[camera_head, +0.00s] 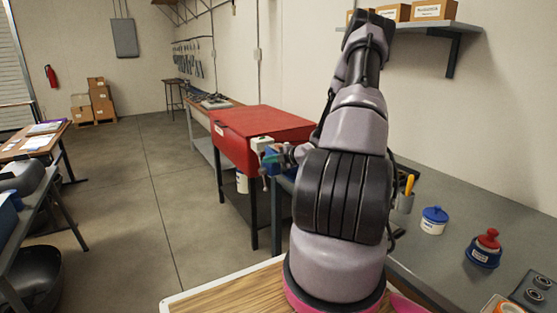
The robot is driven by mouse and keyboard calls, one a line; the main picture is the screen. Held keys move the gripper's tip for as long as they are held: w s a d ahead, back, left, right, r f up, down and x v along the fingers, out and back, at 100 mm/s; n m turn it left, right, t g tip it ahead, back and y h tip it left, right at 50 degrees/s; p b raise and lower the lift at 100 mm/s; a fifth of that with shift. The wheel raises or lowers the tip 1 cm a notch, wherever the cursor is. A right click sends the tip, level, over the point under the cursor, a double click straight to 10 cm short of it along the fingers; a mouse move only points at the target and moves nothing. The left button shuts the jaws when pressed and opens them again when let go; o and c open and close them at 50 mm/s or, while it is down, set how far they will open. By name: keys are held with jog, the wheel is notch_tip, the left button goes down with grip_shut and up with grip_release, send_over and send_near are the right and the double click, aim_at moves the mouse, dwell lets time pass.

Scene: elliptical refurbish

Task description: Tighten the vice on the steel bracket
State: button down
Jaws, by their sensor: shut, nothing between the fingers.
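I cannot make out the steel bracket. My arm rises from the bottom of the view and bends over at the top, and part of it comes down behind the large ribbed joint. My gripper cannot be made out; the arm hides that area.
A red cabinet top (265,124) stands beyond the fixture. A grey workbench (445,215) on the right holds a blue-lidded jar (434,221) and a red-topped blue container (484,248). A shelf (440,26) with boxes hangs above. Open floor (140,200) lies to the left.

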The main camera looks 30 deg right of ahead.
jog(key=shift+x, duration=0.85)
